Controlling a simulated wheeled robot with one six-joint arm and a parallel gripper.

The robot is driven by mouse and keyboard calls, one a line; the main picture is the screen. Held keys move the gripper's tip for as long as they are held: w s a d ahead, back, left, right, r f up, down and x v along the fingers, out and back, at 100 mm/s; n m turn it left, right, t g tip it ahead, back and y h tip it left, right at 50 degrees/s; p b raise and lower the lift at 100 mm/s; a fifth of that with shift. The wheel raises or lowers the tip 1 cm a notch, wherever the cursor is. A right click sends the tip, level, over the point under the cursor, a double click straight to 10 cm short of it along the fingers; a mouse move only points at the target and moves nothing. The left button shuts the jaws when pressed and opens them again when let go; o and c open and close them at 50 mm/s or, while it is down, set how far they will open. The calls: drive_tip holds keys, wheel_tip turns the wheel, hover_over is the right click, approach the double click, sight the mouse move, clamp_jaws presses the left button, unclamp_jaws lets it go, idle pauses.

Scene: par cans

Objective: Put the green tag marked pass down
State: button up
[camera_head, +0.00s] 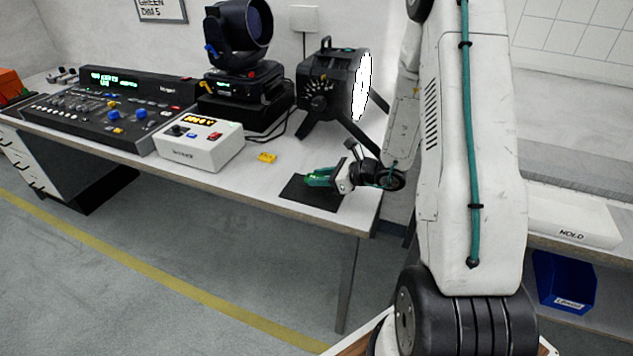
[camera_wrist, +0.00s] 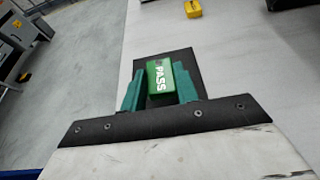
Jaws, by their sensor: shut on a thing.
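The green tag marked PASS (camera_wrist: 162,80) is between the two teal fingers of my gripper (camera_wrist: 160,88) in the wrist view. My gripper is shut on it, with a finger along each side. In the head view my gripper (camera_head: 322,177) holds the green tag (camera_head: 318,177) at a black mat (camera_head: 312,195) near the table's front right corner. The mat also shows around the tag in the wrist view (camera_wrist: 181,56). I cannot tell whether the tag touches the mat.
A yellow block (camera_head: 267,157) lies behind and left of the mat. A white control box (camera_head: 200,146), a lighting console (camera_head: 100,105), a moving head light (camera_head: 240,60) and a lit par can (camera_head: 325,85) stand on the table (camera_head: 235,190). Right of my arm is a tray marked HOLD (camera_head: 572,222).

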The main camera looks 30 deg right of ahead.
sight(319, 193)
drive_tip(key=shift+w+f, duration=0.1)
drive_tip(key=shift+f, duration=1.65)
drive_tip(key=shift+f, duration=0.15)
drive_tip(key=o, duration=0.9)
drive_tip(key=shift+o, duration=0.2)
